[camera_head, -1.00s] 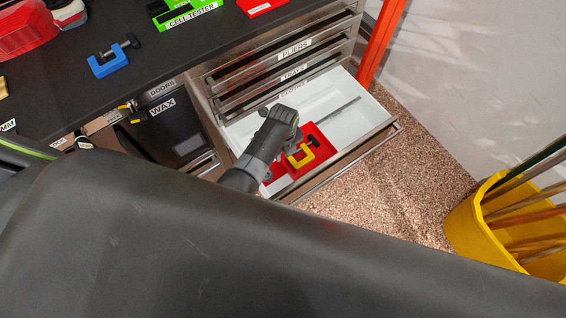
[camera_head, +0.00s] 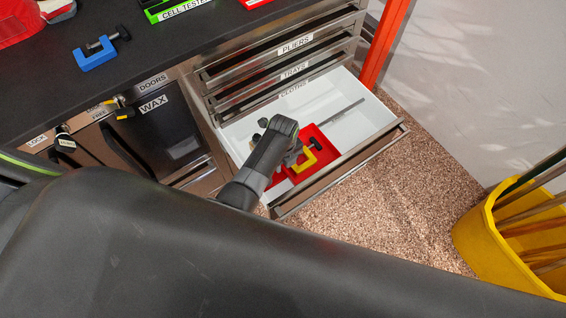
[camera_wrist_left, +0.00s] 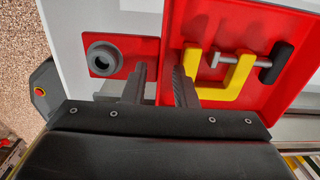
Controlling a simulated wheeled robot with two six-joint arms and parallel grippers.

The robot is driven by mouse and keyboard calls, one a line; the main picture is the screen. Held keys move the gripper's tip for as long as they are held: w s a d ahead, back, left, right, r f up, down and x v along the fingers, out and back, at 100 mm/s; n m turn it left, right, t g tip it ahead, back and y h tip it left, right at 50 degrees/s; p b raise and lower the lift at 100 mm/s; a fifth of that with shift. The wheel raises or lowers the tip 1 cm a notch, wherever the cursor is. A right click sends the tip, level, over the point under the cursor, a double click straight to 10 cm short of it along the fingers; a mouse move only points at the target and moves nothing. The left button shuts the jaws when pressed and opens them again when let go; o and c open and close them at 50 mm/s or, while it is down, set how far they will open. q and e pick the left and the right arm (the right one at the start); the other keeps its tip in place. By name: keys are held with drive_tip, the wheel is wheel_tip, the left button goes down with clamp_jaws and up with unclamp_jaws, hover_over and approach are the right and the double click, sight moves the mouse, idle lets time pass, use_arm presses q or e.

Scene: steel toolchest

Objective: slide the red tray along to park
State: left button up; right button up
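The red tray (camera_head: 327,150) lies in the open white drawer and holds a yellow clamp (camera_head: 306,161) with a dark knob. In the left wrist view the tray (camera_wrist_left: 215,30) fills the right, with the clamp (camera_wrist_left: 238,78) in it. My left gripper (camera_head: 290,160) is over the tray's left part, which it partly hides. In the wrist view its fingers (camera_wrist_left: 162,85) stand apart with the tray's upright red wall between them; contact with the wall cannot be told. Left of them is a red piece with a grey ring (camera_wrist_left: 103,59). My right gripper is out of view.
The drawer's white floor (camera_head: 352,92) is bare towards the back right, apart from a thin grey strip (camera_head: 342,110). A yellow bin (camera_head: 490,245) is on the floor at the right.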

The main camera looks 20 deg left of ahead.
use_arm(q)
drive_tip(key=shift+c, duration=0.4)
clamp_jaws()
idle(0.9)
